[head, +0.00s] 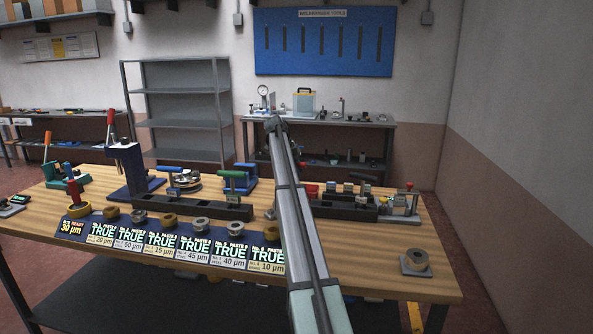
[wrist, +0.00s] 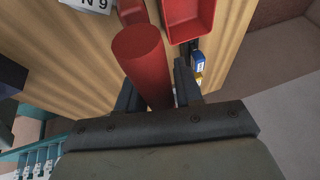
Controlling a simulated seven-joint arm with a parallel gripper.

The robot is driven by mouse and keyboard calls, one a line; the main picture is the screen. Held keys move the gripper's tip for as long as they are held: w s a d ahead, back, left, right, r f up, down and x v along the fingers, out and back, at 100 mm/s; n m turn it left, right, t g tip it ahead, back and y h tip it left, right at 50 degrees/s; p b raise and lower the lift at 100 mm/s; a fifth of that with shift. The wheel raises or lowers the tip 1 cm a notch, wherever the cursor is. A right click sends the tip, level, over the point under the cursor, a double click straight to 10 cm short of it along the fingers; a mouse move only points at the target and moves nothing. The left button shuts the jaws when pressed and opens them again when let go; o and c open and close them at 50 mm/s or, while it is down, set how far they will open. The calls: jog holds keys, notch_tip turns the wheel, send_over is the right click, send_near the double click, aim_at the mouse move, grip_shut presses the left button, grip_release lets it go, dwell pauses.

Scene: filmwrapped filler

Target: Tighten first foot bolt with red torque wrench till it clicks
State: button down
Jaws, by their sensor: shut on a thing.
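My gripper (wrist: 157,92) is shut on a red cylindrical handle (wrist: 140,55) in the wrist view. The handle, which looks like the red torque wrench's grip, stands between the two dark fingers with its round end towards the camera. The rest of the wrench is hidden. In the head view my arm reaches over the wooden bench and hides most of the gripper. I cannot make out the foot bolt in either view.
A red tray (wrist: 189,20) lies near the handle in the wrist view. The wooden bench (head: 375,258) carries several fixtures, a dark rail (head: 190,207) and a row of labelled rings. A lone ring block (head: 416,262) sits at the right. The bench's front right is mostly clear.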

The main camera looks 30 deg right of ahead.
jog(key=shift+s+a+m+g, duration=0.1)
jog(key=shift+m+g, duration=0.3)
jog(key=shift+m, duration=0.7)
jog(key=shift+n, duration=0.3)
jog(key=shift+r, duration=0.1)
jog(key=shift+r, duration=0.1)
jog(key=shift+r, duration=2.85)
